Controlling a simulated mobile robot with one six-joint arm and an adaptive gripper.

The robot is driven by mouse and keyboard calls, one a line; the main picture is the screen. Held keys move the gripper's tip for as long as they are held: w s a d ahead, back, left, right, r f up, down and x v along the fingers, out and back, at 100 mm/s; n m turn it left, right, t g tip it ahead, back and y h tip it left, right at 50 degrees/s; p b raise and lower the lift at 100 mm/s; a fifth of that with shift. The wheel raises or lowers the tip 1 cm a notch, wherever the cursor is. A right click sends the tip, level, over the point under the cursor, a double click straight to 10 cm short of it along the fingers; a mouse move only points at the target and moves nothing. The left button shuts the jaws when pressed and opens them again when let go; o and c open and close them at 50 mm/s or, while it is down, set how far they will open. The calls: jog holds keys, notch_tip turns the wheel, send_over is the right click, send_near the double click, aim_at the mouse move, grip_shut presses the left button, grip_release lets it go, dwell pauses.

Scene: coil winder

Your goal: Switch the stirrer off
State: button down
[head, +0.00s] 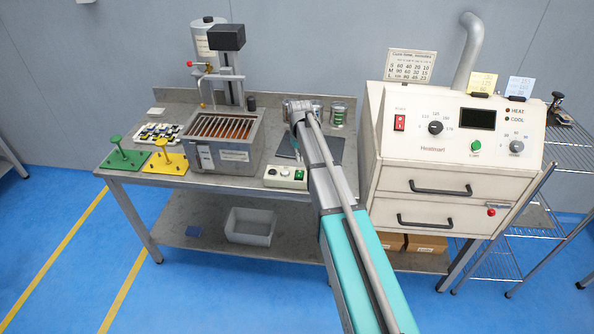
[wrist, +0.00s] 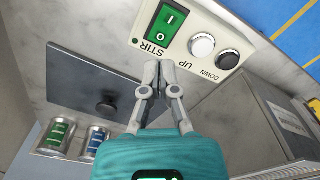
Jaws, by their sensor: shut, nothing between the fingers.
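The stirrer switch is a green rocker (wrist: 167,28) marked I and O, labelled STIR, on a cream control panel (wrist: 190,12) in the wrist view. I cannot tell which half is pressed in. A white UP button (wrist: 202,46) and a dark DOWN button (wrist: 228,59) sit beside it. In the head view the control box (head: 271,181) stands at the bench's front edge, with the green switch (head: 299,175) at its right end. My gripper (wrist: 158,70) is shut and empty, its tips close to the panel edge near the STIR label; contact cannot be told.
A dark plate with a black knob (wrist: 107,107) lies beside my fingers, with a green can (wrist: 57,136) and a blue can (wrist: 96,142) beyond. In the head view a grey slotted tank (head: 239,157) stands left of the box, and a large cream oven (head: 430,160) stands right.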

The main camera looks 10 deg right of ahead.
jog(key=shift+r+p, duration=0.85)
jog(key=shift+r, duration=0.25)
jog(key=shift+s, duration=0.55)
jog(key=s+m, duration=0.2)
jog(key=s, duration=2.6)
jog(key=shift+s+a+r+p, duration=0.15)
jog(key=shift+a+r+p, duration=0.25)
